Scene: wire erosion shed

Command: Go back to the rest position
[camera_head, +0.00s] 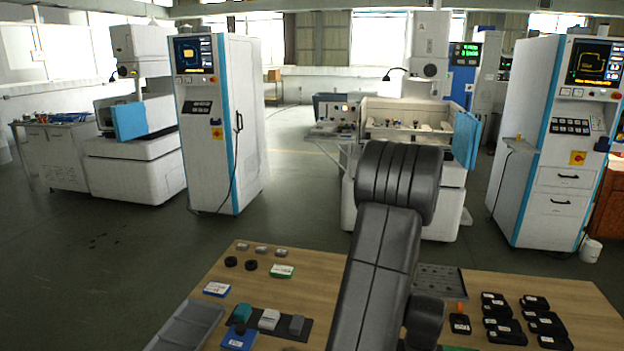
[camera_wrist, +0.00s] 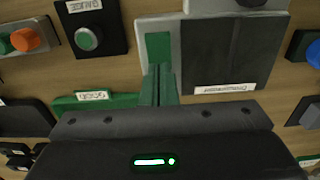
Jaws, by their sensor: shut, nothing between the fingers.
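In the wrist view my gripper (camera_wrist: 159,70) points down over the wooden table. Its two narrow green fingers are together, with nothing seen between them. The fingertips appear in front of a light grey plate with a green square (camera_wrist: 158,46); I cannot tell whether they touch it. In the head view my dark grey arm rises over the middle of the table (camera_head: 318,268); its gripper is hidden there.
Several black pieces (camera_head: 502,330) lie at the table's right. Machines (camera_head: 215,120) stand beyond open floor.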

